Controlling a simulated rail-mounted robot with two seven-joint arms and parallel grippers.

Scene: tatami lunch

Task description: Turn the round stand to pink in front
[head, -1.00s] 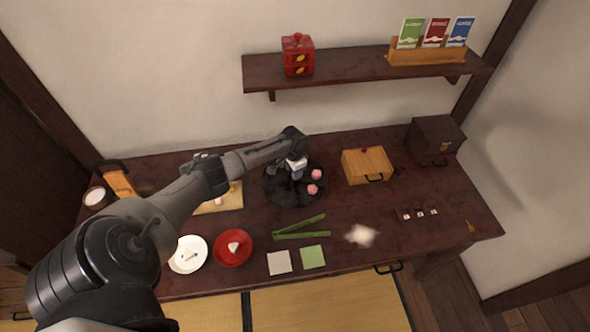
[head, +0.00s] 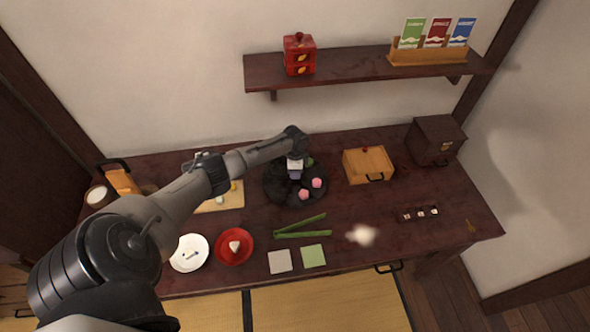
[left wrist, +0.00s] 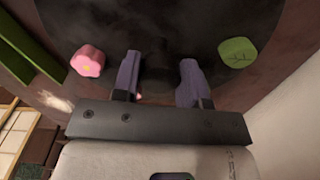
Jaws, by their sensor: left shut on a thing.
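The round stand (head: 283,196) is a dark disc on the table. It carries two pink flower-shaped sweets, one at the front right (head: 303,194) and one at the right (head: 317,182). A green leaf-shaped sweet (head: 309,162) sits at its back right. My left gripper (head: 295,176) is over the stand's middle, pointing down. In the left wrist view my left gripper (left wrist: 160,72) is shut on the stand's dark central post (left wrist: 157,82), with a pink sweet (left wrist: 88,61) to the left and the green sweet (left wrist: 238,53) to the right. The stand's back left is partly hidden by my arm.
Green tongs (head: 301,228) lie in front of the stand. A red plate (head: 234,257) and a white plate (head: 181,265) are at front left. A wooden box (head: 368,165) stands to the right. A shelf (head: 350,70) hangs above the back.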

